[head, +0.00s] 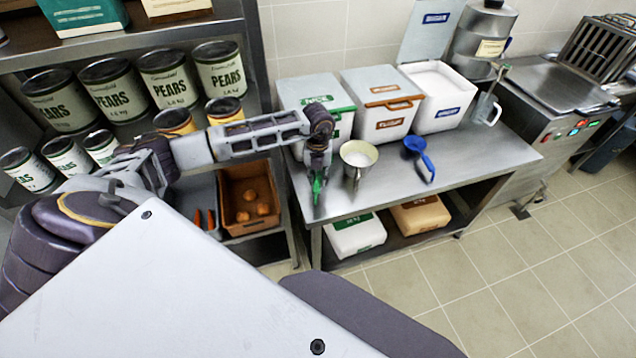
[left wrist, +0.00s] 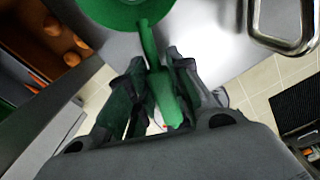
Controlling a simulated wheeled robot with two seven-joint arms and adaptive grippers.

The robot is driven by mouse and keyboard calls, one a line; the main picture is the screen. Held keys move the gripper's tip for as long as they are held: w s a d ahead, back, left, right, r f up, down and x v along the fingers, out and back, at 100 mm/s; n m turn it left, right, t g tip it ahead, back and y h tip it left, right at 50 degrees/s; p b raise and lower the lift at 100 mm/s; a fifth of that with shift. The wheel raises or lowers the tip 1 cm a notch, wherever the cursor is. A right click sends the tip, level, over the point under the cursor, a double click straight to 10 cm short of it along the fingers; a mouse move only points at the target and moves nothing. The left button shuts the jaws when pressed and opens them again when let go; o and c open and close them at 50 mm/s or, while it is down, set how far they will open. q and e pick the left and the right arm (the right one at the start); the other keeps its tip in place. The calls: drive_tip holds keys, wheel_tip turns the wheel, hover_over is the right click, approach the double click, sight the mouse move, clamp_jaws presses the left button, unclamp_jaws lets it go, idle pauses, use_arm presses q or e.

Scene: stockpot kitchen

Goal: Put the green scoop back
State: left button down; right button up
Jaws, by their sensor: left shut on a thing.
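The green scoop (head: 317,186) is in my left gripper (head: 318,168) at the left front part of the steel table (head: 470,155). In the left wrist view my left gripper (left wrist: 155,70) is shut on the scoop's green handle (left wrist: 165,95), with its round bowl (left wrist: 115,8) beyond the fingertips at the top edge. I cannot tell whether the scoop touches the table. A white bin with a green-marked lid (head: 318,88) stands behind the gripper, partly hidden by my arm; its lid looks closed. My right gripper is not in view.
Behind are a bin with a brown-marked lid (head: 382,100) and an open white bin (head: 440,95). A can shelf (head: 130,40) is at left.

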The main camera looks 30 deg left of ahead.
use_arm(q)
drive_tip(key=shift+f, duration=1.65)
drive_tip(key=shift+f, duration=0.2)
drive_tip(key=c, duration=1.3)
unclamp_jaws()
drive_tip(key=shift+r, duration=0.2)
